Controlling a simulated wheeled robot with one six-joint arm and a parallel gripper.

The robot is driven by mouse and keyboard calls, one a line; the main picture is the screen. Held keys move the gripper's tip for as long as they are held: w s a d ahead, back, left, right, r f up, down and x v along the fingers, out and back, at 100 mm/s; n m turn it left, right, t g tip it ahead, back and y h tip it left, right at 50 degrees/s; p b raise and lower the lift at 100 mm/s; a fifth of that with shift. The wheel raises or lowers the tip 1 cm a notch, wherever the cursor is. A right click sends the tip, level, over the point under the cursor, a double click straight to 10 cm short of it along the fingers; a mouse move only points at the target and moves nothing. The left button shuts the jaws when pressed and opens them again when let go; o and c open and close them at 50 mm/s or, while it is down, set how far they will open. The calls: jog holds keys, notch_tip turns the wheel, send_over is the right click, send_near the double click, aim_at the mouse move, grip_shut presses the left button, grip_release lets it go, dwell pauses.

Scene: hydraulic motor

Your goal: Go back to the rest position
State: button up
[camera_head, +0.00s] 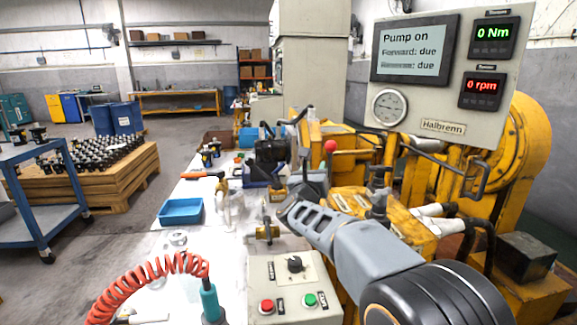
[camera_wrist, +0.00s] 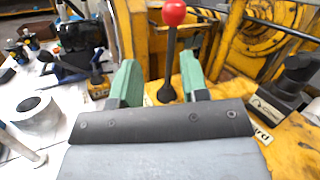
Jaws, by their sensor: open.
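My gripper (camera_head: 287,207) reaches out over the bench beside the yellow machine. In the wrist view its two green fingers (camera_wrist: 158,76) are spread apart with nothing held between them. A lever with a red ball knob (camera_wrist: 173,12) stands upright beyond the fingers, and its shaft shows in the gap between them. The same red knob (camera_head: 330,146) shows in the head view, behind and to the right of the gripper's end. The display panel (camera_head: 416,48) reads "Pump on", with forward and a blurred second line both "due". The meters read 0 Nm and 0 rpm.
A control box (camera_head: 290,285) with red and green buttons stands near the front. A blue tray (camera_head: 181,211), a coiled orange hose (camera_head: 140,280) and small parts lie on the white bench. Yellow machinery (camera_head: 515,150) crowds the right. A blue cart (camera_head: 40,185) stands at left.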

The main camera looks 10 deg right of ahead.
jog(key=s+a+r+n+g+y+p, duration=0.2)
jog(key=s+r+n+y+p, duration=0.4)
jog(key=n, duration=0.5)
jog(key=s+a+r+n+g+y+p, duration=0.15)
jog(key=s+n+y+p, duration=0.25)
jog(key=n+p, duration=0.5)
jog(key=s+d+f+n+g+p, duration=0.1)
jog(key=s+n+g+p, duration=0.3)
jog(key=s+n, duration=0.5)
jog(key=s+d+f+n+g+h+p, duration=0.1)
jog(key=s+n+g+p, duration=0.4)
jog(key=s, duration=0.8)
jog(key=d+f+n+g, duration=0.1)
jog(key=d+n+g, duration=0.1)
jog(key=n, duration=0.2)
jog(key=shift+d+f+n, duration=0.2)
jog(key=shift+d+n, duration=0.1)
